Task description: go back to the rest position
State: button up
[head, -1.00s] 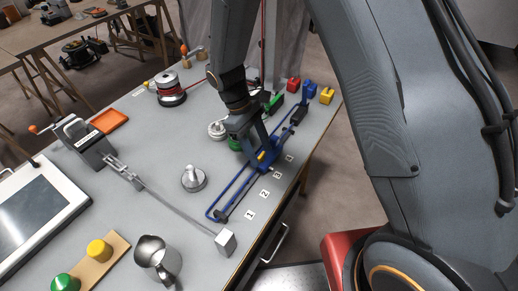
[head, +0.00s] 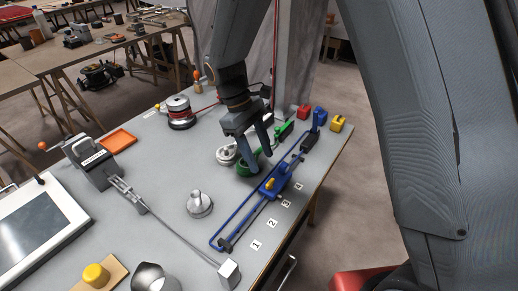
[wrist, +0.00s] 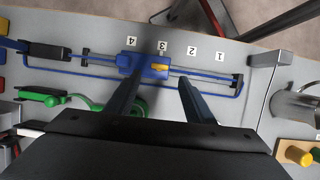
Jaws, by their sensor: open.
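My gripper (head: 260,164) is open and empty, above the grey bench just left of the blue slider block (head: 279,178). In the wrist view the two fingers (wrist: 160,82) are spread apart, with their tips near the block's lower edge and nothing between them. The block (wrist: 131,63) sits on a blue rail frame (head: 235,219) and bears a yellow piece (wrist: 160,67). It stands beside labels 3 and 4. Part of a green curved thing (wrist: 101,103) is hidden behind the fingers.
A silver knobbed weight (head: 200,204) stands left of the rail. Red (head: 304,112) and yellow (head: 337,123) blocks lie at the far end. A metal jug (head: 152,276) and a white block (head: 229,274) are near the front. Bench between the orange tray (head: 117,138) and rail is partly clear.

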jog(key=shift+d, duration=0.1)
jog(key=s+d+r+m+t+y, duration=0.1)
jog(key=s+d+r+m+t, duration=0.1)
jog(key=s+d+m, duration=0.3)
jog(key=s+d+r+m+t+y, duration=0.2)
jog(key=s+d+m, duration=0.3)
jog(key=d, duration=0.5)
jog(key=shift+d+m+y+b, duration=0.3)
jog(key=shift+d+b, duration=0.1)
jog(key=shift+b, duration=0.05)
